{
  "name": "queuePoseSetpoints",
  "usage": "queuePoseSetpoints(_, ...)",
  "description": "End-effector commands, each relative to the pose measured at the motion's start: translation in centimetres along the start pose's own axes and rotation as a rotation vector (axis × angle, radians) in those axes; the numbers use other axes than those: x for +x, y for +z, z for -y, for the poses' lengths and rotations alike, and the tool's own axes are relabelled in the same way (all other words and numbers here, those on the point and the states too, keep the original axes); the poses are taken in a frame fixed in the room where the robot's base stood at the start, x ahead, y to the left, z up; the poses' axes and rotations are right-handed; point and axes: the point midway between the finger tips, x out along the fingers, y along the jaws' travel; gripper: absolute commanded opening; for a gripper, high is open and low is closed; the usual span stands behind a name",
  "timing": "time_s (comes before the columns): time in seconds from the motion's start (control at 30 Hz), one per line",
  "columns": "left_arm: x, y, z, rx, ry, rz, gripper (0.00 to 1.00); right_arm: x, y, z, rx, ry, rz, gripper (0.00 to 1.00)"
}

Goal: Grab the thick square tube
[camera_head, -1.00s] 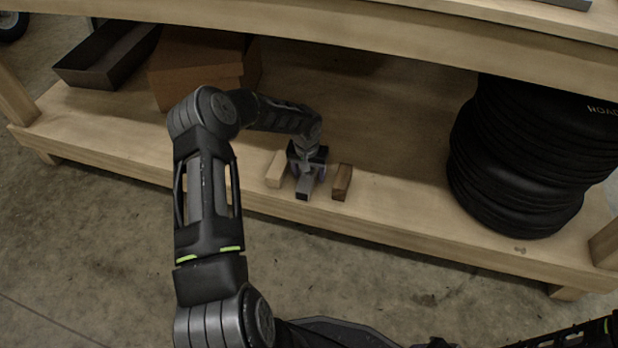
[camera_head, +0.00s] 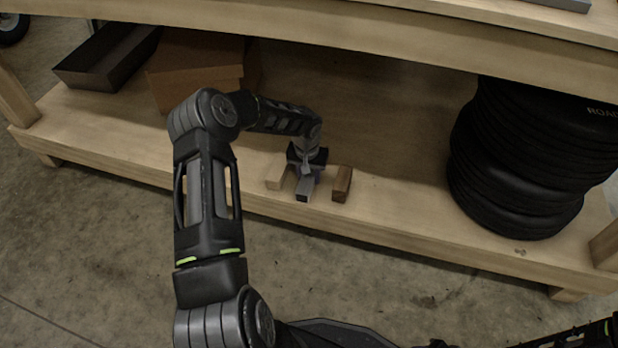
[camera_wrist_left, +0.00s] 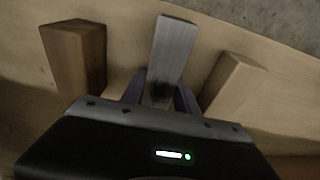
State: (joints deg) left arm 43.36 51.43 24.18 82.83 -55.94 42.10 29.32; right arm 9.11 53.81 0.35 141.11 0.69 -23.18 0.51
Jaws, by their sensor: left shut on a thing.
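The thick square tube (camera_head: 304,191) is a short grey metal piece on the lower wooden shelf. It lies between a pale wood block (camera_head: 277,177) and a darker brown block (camera_head: 341,184). My left gripper (camera_head: 306,177) reaches down over it and is shut on it. In the left wrist view the grey tube (camera_wrist_left: 172,48) sticks out between the two fingers (camera_wrist_left: 160,94), which close on its near part. The near end of the tube is hidden by the gripper.
The pale block (camera_wrist_left: 231,82) and brown block (camera_wrist_left: 77,55) stand close on either side. A stack of black tires (camera_head: 520,155) is at the right. A cardboard box (camera_head: 190,68) and a dark tray (camera_head: 108,55) are at the back left. The upper shelf (camera_head: 400,35) overhangs.

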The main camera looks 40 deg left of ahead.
Motion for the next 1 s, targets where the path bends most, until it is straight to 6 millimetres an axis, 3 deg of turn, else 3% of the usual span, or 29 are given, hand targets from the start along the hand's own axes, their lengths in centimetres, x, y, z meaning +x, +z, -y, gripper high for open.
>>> queuePoseSetpoints(0.2, 0.0, 0.0, 0.0, 0.000, 0.000, 0.000, 0.00, 0.0, 0.0, 0.0, 0.000, 0.000, 0.000, 0.36)
queuePoseSetpoints(0.63, -0.5, -0.1, 0.0, 0.000, -0.001, -0.001, 0.00, -0.2, 0.0, 0.1, 0.000, 0.000, 0.001, 0.36)
queuePoseSetpoints(0.77, -2.0, -0.4, 0.0, 0.001, 0.000, -0.002, 0.00, -1.0, 0.0, 0.3, 0.000, 0.000, 0.004, 0.36)
queuePoseSetpoints(1.0, -6.7, -1.1, 0.0, 0.002, -0.001, -0.004, 0.00, -3.0, 0.2, 0.9, -0.002, 0.000, 0.013, 0.36)
